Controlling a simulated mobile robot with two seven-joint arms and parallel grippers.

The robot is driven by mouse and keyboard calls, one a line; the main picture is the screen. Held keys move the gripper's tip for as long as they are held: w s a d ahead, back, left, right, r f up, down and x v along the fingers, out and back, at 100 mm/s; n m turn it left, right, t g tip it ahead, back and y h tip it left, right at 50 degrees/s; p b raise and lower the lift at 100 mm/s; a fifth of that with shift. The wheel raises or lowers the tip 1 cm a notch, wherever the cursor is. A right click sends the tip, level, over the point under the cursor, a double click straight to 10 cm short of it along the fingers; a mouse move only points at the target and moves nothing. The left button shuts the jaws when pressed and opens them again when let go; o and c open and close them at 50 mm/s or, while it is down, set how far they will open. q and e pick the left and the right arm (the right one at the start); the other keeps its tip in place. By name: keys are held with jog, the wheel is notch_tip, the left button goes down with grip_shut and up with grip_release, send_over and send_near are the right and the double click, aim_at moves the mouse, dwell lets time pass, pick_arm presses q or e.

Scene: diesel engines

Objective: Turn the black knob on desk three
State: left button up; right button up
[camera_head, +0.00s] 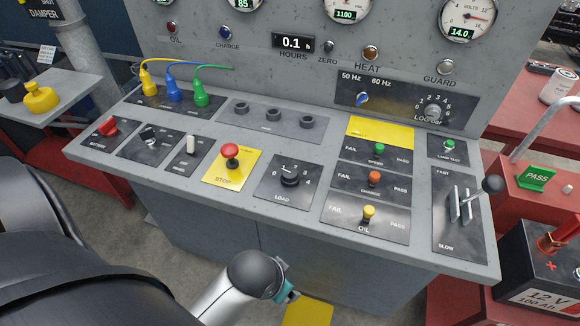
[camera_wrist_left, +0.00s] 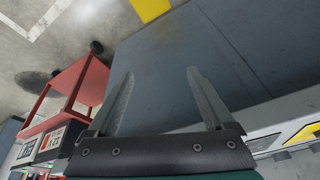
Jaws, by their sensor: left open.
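A black LOAD knob (camera_head: 290,178) sits on a dark dial plate in the middle of the sloping grey desk (camera_head: 262,213). Its scale runs from 0 to 4. A second, smaller black knob (camera_head: 149,135) sits on a plate at the left of the desk. I see no label naming the desk as three. My left wrist is below the desk's front edge, apart from the knobs. In the left wrist view my left gripper (camera_wrist_left: 159,72) is open and empty. My right gripper is not in view.
A red stop button (camera_head: 230,150) stands left of the LOAD knob. Several small push buttons and a slider lever (camera_head: 491,185) stand to its right. Plugged cables (camera_head: 173,90) and gauges are behind. Red benches (camera_head: 545,210) flank the desk. The floor in front is partly clear.

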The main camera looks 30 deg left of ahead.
pick_arm(q)
jog(key=w+d+r+m+t+p, duration=0.1)
jog(key=w+r+m+t, duration=0.1)
jog(key=w+r+t, duration=0.8)
jog(key=w+r+m+t+p, duration=0.1)
jog(key=w+r+m+t, duration=0.25)
jog(key=w+r, duration=1.25)
jog(key=s+d+r+m+t+h, duration=0.25)
jog(key=d+r+m+h, duration=0.5)
jog(key=r, duration=0.45)
jog(key=d+r+m+g+h, duration=0.1)
jog(key=d+m+g+h, duration=0.35)
jog(key=m+h, duration=0.3)
jog(key=m+g+y, duration=1.1)
jog(key=g+y, duration=0.4)
send_over(290, 172)
notch_tip(290, 172, down, 16)
notch_tip(290, 172, down, 14)
jog(key=shift+f, duration=0.25)
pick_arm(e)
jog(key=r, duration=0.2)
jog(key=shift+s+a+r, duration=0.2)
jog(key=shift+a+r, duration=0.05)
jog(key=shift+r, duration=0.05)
